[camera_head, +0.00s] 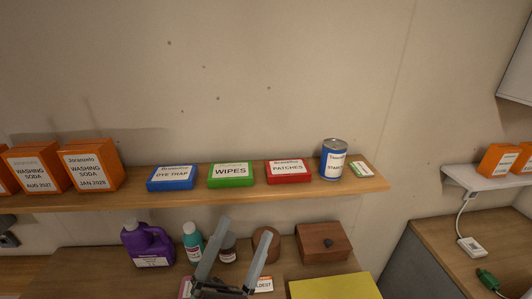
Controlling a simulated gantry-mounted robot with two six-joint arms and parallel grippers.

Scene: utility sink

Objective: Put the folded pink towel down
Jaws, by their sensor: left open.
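My left gripper (240,240) is at the bottom middle, in front of the counter, with its two grey fingers apart and pointing up. Nothing shows between its fingers. I cannot make out a folded pink towel. A small pink patch (185,287) shows at the bottom edge just left of the gripper, but too little of it is visible to tell what it is. My right gripper is not in view.
A wooden shelf (215,196) holds orange, blue, green and red boxes and a can (334,160). Below stand a purple jug (148,244), a teal bottle (192,243) and a wooden box (318,242). A flat yellow thing (335,287) lies right of the gripper.

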